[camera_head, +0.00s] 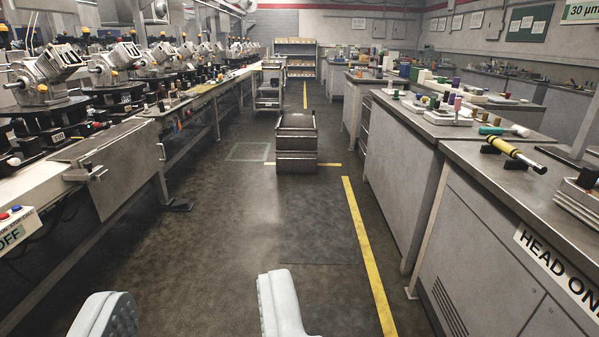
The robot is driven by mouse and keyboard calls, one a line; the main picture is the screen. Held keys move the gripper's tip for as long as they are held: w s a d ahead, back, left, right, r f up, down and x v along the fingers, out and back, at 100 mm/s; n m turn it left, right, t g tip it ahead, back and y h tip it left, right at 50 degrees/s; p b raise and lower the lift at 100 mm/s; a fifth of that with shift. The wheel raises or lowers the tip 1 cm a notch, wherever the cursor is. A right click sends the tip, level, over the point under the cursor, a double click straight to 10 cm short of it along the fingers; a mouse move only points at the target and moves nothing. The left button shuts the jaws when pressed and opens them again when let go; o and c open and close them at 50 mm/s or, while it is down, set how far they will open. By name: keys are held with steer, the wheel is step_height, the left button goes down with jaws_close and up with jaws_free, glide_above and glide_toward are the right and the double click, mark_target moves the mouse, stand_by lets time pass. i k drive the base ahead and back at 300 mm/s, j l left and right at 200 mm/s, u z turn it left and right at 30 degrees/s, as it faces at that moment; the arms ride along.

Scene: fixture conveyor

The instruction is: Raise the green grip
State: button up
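A short teal-green cylinder (491,130), the likeliest green grip in view, lies on the grey bench on the right. It is at the far end of a yellow and black rod (512,152), and I cannot tell whether the two are joined. The rod rests by small black blocks (516,164). My gripper (195,290) shows at the bottom of the view, its two pale ribbed fingers wide apart with only floor between them. It is open and empty, well to the left of the bench and apart from the cylinder.
The bench with lettering (465,270) bounds the right side. A conveyor line (130,170) with several machines runs along the left. A grey drawer cabinet (296,143) stands in the aisle ahead. The floor (240,235) before it is clear, with a yellow line (367,255) on the right.

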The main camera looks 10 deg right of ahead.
mark_target(432, 99)
steer(key=i+z, duration=0.35)
steer(key=i, duration=0.2)
steer(key=i+z, duration=0.35)
steer(key=i, duration=0.2)
steer(key=i+j+z, duration=0.25)
steer(key=i+z, duration=0.15)
steer(key=i+j+z, duration=0.35)
steer(key=i, duration=0.25)
steer(key=i+j, duration=0.15)
steer(key=i, duration=0.3)
steer(key=i+j, duration=0.15)
steer(key=i, duration=0.3)
steer(key=i+j, duration=0.15)
steer(key=i, duration=0.3)
steer(key=i+j+z, duration=0.1)
steer(key=i, duration=0.4)
steer(key=i+j, duration=0.25)
steer(key=i, duration=0.2)
